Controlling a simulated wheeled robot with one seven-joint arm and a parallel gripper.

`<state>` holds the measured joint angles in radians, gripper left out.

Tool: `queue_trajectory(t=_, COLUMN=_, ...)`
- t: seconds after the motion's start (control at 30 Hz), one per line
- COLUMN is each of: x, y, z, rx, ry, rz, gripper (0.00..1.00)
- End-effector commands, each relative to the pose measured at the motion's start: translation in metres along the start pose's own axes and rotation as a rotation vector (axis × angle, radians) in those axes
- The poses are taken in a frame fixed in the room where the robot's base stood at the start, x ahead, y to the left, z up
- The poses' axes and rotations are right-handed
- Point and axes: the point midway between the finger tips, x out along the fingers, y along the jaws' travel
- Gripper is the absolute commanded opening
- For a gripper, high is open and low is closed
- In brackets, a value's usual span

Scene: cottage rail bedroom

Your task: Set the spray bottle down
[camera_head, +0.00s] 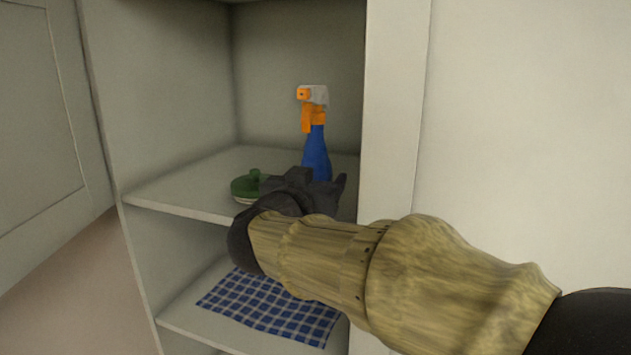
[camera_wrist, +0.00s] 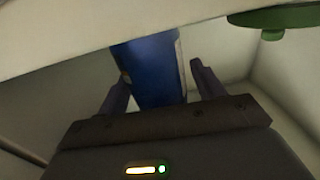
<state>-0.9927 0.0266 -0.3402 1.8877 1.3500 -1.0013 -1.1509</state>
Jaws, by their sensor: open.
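The spray bottle (camera_head: 316,152) has a blue body and an orange and grey spray head. It stands upright on the middle shelf (camera_head: 190,188) of an open cupboard, its lower end hidden behind my gripper (camera_head: 319,180). In the wrist view the blue bottle body (camera_wrist: 152,68) is between the two open fingers of my gripper (camera_wrist: 160,80). A gap shows between the bottle and the right finger; on the left side I cannot tell whether they touch. The bottle's base is not clearly visible.
A green lidded dish (camera_head: 243,187) sits on the same shelf, left of my gripper; its green part also shows in the wrist view (camera_wrist: 280,17). A blue checked cloth (camera_head: 262,305) lies on the shelf below. The cupboard's right front post (camera_head: 390,110) is close to my arm.

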Motion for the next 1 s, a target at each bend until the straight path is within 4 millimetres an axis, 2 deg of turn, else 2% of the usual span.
queue_trajectory(t=0.17, x=-0.021, y=0.000, z=0.003, rx=0.002, ry=0.000, rz=-0.003, gripper=0.68)
queue_trajectory(t=0.5, x=-0.088, y=-0.001, z=0.003, rx=0.003, ry=0.000, rz=-0.004, gripper=0.68)
queue_trajectory(t=0.63, x=-0.108, y=0.000, z=0.002, rx=0.002, ry=0.000, rz=-0.003, gripper=0.68)
queue_trajectory(t=0.8, x=-0.119, y=0.000, z=0.001, rx=0.000, ry=0.000, rz=-0.001, gripper=0.68)
queue_trajectory(t=1.0, x=-0.120, y=0.000, z=0.000, rx=-0.001, ry=0.000, rz=0.000, gripper=0.68)
